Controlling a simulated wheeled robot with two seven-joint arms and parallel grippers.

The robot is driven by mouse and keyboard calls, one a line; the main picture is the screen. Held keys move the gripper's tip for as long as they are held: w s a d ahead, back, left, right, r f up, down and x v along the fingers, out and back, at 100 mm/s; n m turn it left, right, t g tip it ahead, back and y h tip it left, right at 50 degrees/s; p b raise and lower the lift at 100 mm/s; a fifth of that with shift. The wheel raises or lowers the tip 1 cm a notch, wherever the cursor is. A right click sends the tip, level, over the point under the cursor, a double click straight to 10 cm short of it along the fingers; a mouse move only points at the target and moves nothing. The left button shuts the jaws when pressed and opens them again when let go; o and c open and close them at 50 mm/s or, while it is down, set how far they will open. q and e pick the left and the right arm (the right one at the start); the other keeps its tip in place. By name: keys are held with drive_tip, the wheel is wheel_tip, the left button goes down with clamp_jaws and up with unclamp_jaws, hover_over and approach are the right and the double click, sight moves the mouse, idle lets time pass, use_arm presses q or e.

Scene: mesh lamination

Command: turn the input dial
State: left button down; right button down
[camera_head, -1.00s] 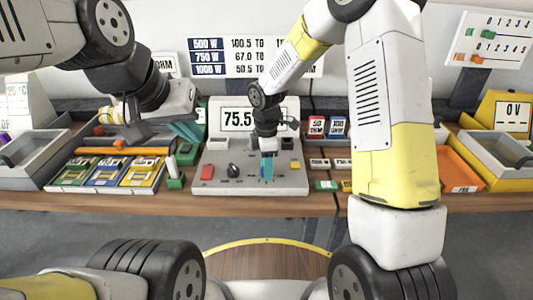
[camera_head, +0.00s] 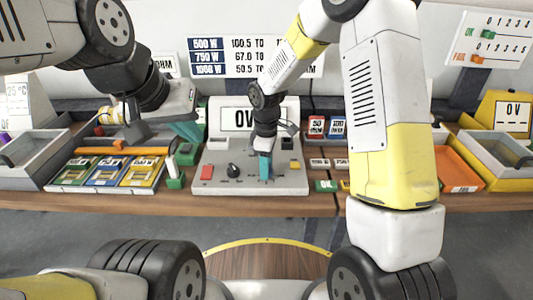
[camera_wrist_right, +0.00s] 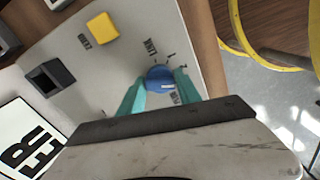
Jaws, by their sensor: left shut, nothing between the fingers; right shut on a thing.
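My right gripper (camera_head: 265,172) points down at the panel. Its teal fingers (camera_wrist_right: 160,92) are shut on the dial, one on each side. In the head view they mostly hide the dial. My left gripper (camera_head: 187,132) is shut and empty, over the bench to the left of the device.
Green, blue and yellow cases (camera_head: 104,172) lie at left. An orange tray (camera_head: 460,172) and grey bins stand at the sides.

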drive_tip(key=shift+m, duration=1.6)
drive_tip(key=c, duration=0.9)
unclamp_jaws()
drive_tip(key=shift+r, duration=0.1)
wheel_tip(320, 180, up, 8)
drive_tip(key=shift+f, duration=0.2)
